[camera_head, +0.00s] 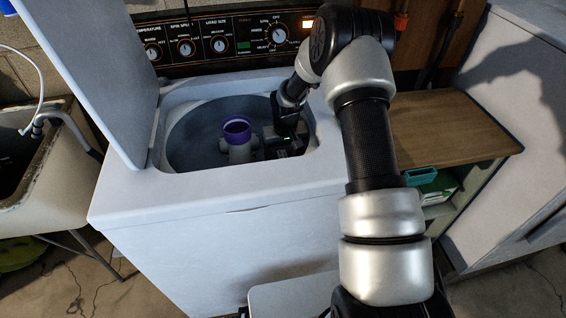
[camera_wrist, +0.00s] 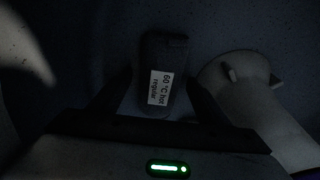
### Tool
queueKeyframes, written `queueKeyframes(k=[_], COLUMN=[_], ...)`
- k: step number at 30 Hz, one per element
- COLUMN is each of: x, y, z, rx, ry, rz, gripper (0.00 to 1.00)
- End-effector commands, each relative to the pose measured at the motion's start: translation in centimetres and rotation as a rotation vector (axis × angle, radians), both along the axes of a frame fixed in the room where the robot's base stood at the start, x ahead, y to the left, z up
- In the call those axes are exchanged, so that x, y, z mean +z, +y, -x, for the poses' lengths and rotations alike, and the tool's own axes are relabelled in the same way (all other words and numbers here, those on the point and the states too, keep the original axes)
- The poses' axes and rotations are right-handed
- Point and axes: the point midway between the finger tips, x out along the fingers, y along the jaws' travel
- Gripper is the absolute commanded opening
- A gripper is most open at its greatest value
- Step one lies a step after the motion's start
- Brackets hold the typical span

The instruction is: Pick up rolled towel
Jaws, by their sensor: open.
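A dark, upright-looking roll with a white label reading "60 °C hot regular" lies in the washer tub in the wrist view; this appears to be the rolled towel (camera_wrist: 174,48). My gripper (camera_wrist: 160,88) is open, with one finger on each side of the roll's lower part. The picture is too dark to tell whether either finger touches it. In the head view my gripper (camera_head: 284,142) is down inside the tub, right of the agitator. The towel cannot be made out there, hidden by the gripper and shadow.
The agitator (camera_head: 238,146) with its purple top stands in the tub close beside my gripper; its pale base (camera_wrist: 245,85) shows at right in the wrist view. The tub opening's rim (camera_head: 235,178) surrounds my arm. The raised lid (camera_head: 85,70) stands at left.

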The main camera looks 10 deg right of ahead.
Motion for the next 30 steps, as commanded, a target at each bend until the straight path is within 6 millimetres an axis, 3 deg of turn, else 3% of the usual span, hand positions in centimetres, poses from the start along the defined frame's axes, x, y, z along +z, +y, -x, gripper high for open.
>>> queueKeyframes(k=[2, 10, 22, 30], x=[0.0, 0.0, 0.9, 5.3], y=[0.0, 0.0, 0.0, 0.0], z=[0.0, 0.0, 0.0, -0.1], rx=[0.000, 0.000, -0.001, 0.000], ry=[0.000, 0.000, -0.001, -0.005], rz=[0.000, 0.000, 0.000, 0.000], gripper=[0.70, 0.25, 0.23, 0.23])
